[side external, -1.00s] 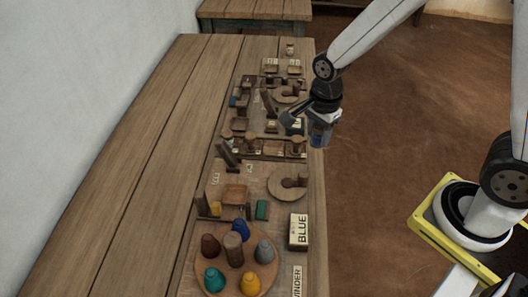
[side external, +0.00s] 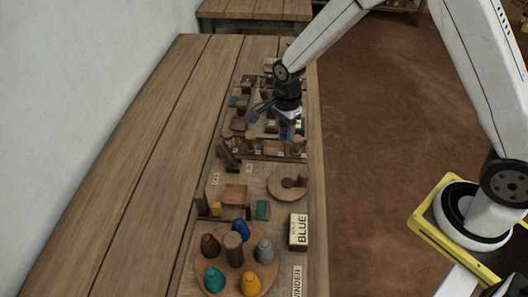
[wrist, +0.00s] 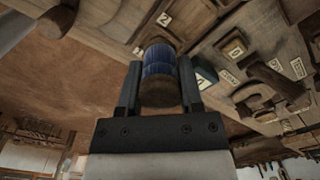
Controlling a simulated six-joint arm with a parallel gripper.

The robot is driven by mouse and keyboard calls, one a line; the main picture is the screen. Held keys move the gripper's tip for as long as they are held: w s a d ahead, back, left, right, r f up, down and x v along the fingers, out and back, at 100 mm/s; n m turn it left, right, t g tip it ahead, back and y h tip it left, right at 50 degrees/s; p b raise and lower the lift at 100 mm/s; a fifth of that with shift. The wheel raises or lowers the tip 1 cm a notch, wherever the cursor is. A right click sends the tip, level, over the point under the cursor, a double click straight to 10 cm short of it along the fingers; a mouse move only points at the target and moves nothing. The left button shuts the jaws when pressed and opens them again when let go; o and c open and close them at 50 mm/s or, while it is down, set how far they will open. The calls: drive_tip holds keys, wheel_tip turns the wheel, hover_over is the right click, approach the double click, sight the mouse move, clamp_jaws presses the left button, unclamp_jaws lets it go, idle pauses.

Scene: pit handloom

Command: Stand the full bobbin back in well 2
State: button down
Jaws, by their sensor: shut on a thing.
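My gripper (side external: 287,128) is shut on the full bobbin, which is wound with blue thread (wrist: 160,62) and has a brown wooden end. In the wrist view the bobbin sits between the two fingers of my gripper (wrist: 160,88). In the side view the gripper and bobbin (side external: 284,133) are above the far part of the bench, and the arm hides some of what is behind. A label marked 2 (wrist: 164,19) shows on the wood beyond the bobbin in the wrist view. The opening of well 2 cannot be made out clearly.
Wooden pegs or bobbins (side external: 298,145) stand close to the gripper on a rack. Nearer lie a round wooden disc (side external: 280,192), a box marked BLUE (side external: 298,230) and a round tray (side external: 218,283) of coloured cones. The bench's left side is clear.

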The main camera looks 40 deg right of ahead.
sight(273, 151)
drive_tip(key=shift+w+a+f, duration=0.15)
drive_tip(key=shift+w+f, duration=1.55)
drive_tip(key=shift+f, duration=0.3)
drive_tip(key=shift+f, duration=0.1)
drive_tip(key=shift+w+f, duration=0.25)
drive_tip(key=shift+f, duration=1.5)
drive_tip(key=shift+f, duration=0.1)
drive_tip(key=shift+c, duration=1.2)
unclamp_jaws()
wheel_tip(273, 151, up, 12)
